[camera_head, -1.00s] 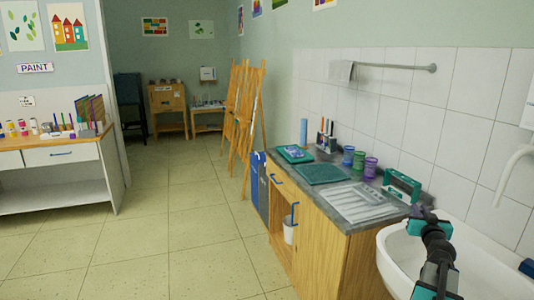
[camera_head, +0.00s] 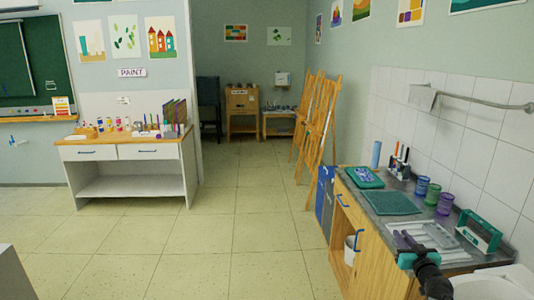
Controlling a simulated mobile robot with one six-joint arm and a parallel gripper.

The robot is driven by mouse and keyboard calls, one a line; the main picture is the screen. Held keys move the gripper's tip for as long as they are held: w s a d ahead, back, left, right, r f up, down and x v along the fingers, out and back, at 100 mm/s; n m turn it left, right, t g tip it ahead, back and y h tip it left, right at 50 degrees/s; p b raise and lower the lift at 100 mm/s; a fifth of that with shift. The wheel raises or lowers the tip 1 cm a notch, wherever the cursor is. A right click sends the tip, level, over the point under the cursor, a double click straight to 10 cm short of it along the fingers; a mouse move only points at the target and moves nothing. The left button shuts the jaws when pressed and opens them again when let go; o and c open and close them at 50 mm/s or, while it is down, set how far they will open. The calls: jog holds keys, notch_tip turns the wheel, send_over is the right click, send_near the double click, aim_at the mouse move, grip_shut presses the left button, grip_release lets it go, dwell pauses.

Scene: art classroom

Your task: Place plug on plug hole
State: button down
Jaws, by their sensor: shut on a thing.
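My gripper (camera_head: 408,242), dark with teal parts, shows at the lower right in front of the counter's near end. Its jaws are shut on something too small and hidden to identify. The plug cannot be made out. Part of the white sink (camera_head: 495,284) shows in the bottom right corner, to the right of my gripper. Its plug hole is not in view.
The grey counter (camera_head: 384,219) bears a green mat (camera_head: 392,203), a pale ridged tray (camera_head: 444,236), purple and blue pots (camera_head: 444,204) and a teal rack (camera_head: 479,232). Easels (camera_head: 316,122) stand beyond. Floor at centre and left is free.

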jog(key=w+a+r+n+g+y+p, duration=0.1)
jog(key=a+r+n+y+p, duration=0.25)
jog(key=a, duration=0.95)
jog(key=a+n+y+p, duration=0.35)
jog(key=a+y, duration=0.25)
jog(key=a, duration=0.6)
jog(key=s+a+r+n+g+y, duration=0.1)
jog(key=s+a+n+g+y, duration=0.1)
jog(key=a, duration=0.4)
jog(key=s+a+r+n+g+y+p, duration=0.1)
jog(key=s+a+r+n+g+y, duration=0.1)
jog(key=s+a+n+g+y, duration=0.1)
jog(key=s+a+g+y, duration=0.1)
jog(key=s+a+y, duration=0.1)
jog(key=a, duration=0.1)
jog(key=shift+s+r, duration=0.15)
jog(key=shift+s, duration=0.25)
notch_tip(320, 180, down, 5)
jog(key=b, duration=0.4)
jog(key=shift+b, duration=0.3)
